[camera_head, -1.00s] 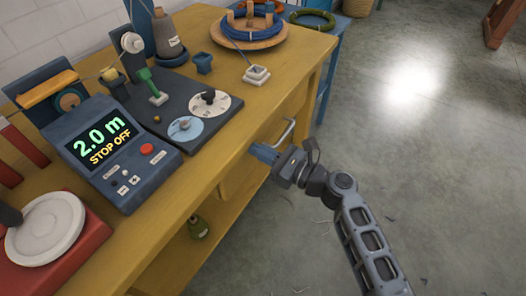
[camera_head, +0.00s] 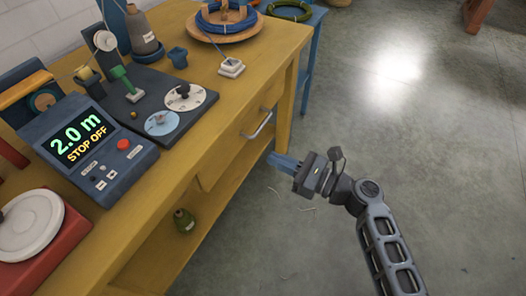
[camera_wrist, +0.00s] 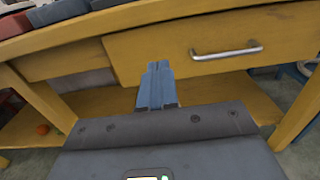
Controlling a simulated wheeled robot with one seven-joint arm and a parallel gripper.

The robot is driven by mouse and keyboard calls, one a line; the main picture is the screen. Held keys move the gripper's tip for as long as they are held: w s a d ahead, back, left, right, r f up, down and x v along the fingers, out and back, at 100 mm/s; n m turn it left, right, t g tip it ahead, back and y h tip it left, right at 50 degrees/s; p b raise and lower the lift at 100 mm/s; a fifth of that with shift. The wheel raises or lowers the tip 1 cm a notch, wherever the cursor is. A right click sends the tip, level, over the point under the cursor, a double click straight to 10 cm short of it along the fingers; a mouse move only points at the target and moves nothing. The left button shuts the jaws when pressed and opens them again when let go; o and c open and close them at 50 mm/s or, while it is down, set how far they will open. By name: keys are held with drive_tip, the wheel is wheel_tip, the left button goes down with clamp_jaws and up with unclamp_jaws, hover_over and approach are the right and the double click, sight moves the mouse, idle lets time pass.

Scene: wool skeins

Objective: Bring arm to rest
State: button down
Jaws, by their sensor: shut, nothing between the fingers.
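My gripper (camera_head: 272,157) is in front of the yellow workbench (camera_head: 215,110), beside its drawer, with open floor below and to the right. Its blue fingers are together with nothing between them. In the wrist view my gripper (camera_wrist: 158,68) points at the bench front, below and left of the drawer handle (camera_wrist: 226,50). The handle also shows in the head view (camera_head: 258,126), a little above my gripper. The fingers look apart from the handle. My arm reaches in from the lower right.
On the bench stand a display unit (camera_head: 92,150) reading "2.0 m STOP OFF", a dark dial board (camera_head: 165,105) and a wooden holder with a blue coil (camera_head: 226,20). A green bottle (camera_head: 184,220) stands on the lower shelf. The floor (camera_head: 420,130) at right is clear.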

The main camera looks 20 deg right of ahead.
drive_tip(key=s+f+n+g+h+p, duration=0.35)
drive_tip(key=s+n+h, duration=0.6)
drive_tip(key=s, duration=1.25)
drive_tip(key=s+r+n+t+p, duration=0.1)
drive_tip(key=s+r+n, duration=0.3)
drive_tip(key=r+n, duration=0.2)
drive_tip(key=s+r+n+t+p, duration=0.1)
drive_tip(key=s+r+n, duration=0.3)
drive_tip(key=r+n, duration=0.3)
drive_tip(key=s+r+n+t+h+p, duration=0.1)
drive_tip(key=s+r+n, duration=0.3)
drive_tip(key=r, duration=0.6)
drive_tip(key=shift+s+d+r+n+t, duration=0.25)
drive_tip(key=shift+s+d+n+t, duration=0.2)
drive_tip(key=shift+n, duration=0.7)
